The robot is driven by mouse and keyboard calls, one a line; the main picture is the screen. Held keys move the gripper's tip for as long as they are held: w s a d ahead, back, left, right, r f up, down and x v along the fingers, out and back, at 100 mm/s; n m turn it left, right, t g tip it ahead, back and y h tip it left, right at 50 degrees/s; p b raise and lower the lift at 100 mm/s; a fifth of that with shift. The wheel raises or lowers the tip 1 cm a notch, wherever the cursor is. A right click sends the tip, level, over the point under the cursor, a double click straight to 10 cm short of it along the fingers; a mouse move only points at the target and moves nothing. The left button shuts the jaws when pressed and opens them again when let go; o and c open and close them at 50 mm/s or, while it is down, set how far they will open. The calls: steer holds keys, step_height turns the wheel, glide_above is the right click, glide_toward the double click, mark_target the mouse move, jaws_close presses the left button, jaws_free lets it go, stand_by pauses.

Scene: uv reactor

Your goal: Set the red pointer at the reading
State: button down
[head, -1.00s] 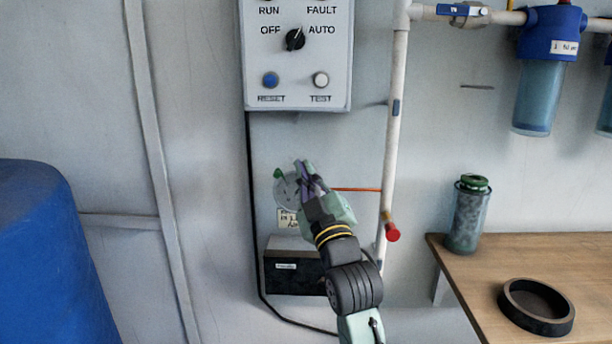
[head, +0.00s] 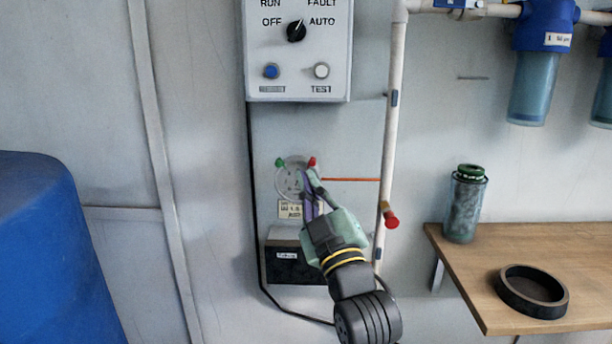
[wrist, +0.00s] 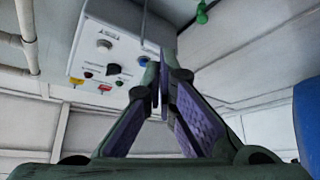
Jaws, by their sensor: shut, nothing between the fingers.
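A round pale gauge (head: 291,179) is mounted on the wall below the control box in the head view. A green knob (head: 280,163) is at its upper left and a small red knob (head: 311,162) at its upper right. My gripper (head: 309,181) is shut and empty, its fingertips over the gauge's right side, just below the red knob. Whether they touch it I cannot tell. The fingers hide part of the dial. In the wrist view a green knob (wrist: 202,14) shows at the top; the red knob does not show.
A label (head: 290,209) is under the gauge, and a black box (head: 290,262) below that. An orange line (head: 350,180) runs right to a white pipe (head: 393,130) with a red-ended valve (head: 391,219). The control box (head: 340,60) is above. A wooden shelf (head: 450,262) is at right.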

mark_target(312, 162)
steer(key=d+f+m+g+y+p, duration=0.1)
steer(key=d+m+g+p, duration=0.2)
steer(key=d+m, duration=0.65)
steer(key=d+f+m+g+p, duration=0.1)
steer(key=d+m+g+p, duration=0.2)
steer(key=m, duration=1.2)
steer(key=s+a+p+x, duration=0.1)
steer(key=p+x, duration=0.1)
steer(key=x, duration=1.1)
steer(key=shift+a+r+p, duration=0.35)
steer(key=shift+r+p, duration=0.05)
steer(key=shift+m, duration=0.25)
steer(key=shift+w+a+r+n+p, duration=0.1)
steer(key=shift+a+r+n+p, duration=0.1)
steer(key=shift+a+n+p, duration=0.45)
steer(key=shift+d+m, duration=0.15)
steer(key=shift+m, duration=0.1)
